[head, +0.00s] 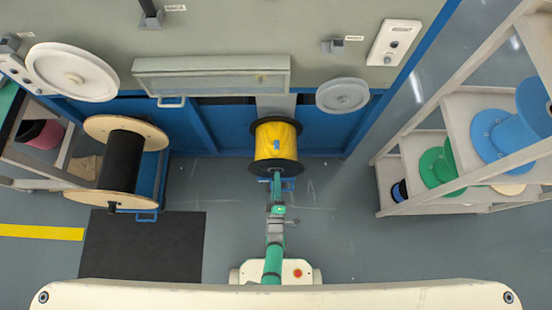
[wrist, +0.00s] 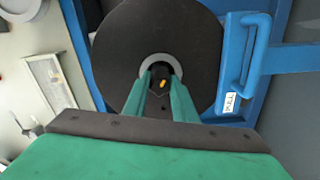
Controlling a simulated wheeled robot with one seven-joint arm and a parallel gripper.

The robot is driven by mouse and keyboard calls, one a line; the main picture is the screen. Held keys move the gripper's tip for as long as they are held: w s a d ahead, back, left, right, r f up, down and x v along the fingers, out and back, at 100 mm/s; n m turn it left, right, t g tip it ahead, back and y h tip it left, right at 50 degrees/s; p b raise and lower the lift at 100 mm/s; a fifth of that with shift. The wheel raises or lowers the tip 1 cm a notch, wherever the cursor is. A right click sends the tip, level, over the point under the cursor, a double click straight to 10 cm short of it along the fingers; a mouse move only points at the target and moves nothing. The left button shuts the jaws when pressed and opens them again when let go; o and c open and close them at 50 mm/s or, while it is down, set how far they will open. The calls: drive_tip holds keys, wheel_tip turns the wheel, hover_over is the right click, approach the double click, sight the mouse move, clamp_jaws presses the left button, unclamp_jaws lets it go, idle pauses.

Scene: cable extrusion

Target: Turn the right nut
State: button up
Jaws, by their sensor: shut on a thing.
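A spool of yellow cable (head: 277,141) with black flanges stands against the blue machine in the head view. Its black flange face (wrist: 120,55) fills the middle of the wrist view, with a grey ring (wrist: 160,57) at its hub. A small dark nut (wrist: 158,84) with an orange mark sits at the hub centre. My gripper (wrist: 163,80) has its green fingers on either side of this nut and is shut on it. In the head view my gripper (head: 277,177) is at the near side of the spool; the nut is hidden there.
A blue frame with a pull handle (wrist: 262,50) is right of the flange. A wooden-flanged spool of black cable (head: 120,160) stands at left by a dark mat (head: 142,248). A shelf with green and blue reels (head: 505,135) is at right. Floor between is clear.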

drive_tip(key=shift+s+f, duration=0.1)
drive_tip(key=o, duration=1)
drive_tip(key=shift+o, duration=0.2)
drive_tip(key=s, duration=1)
drive_tip(key=shift+s, duration=0.35)
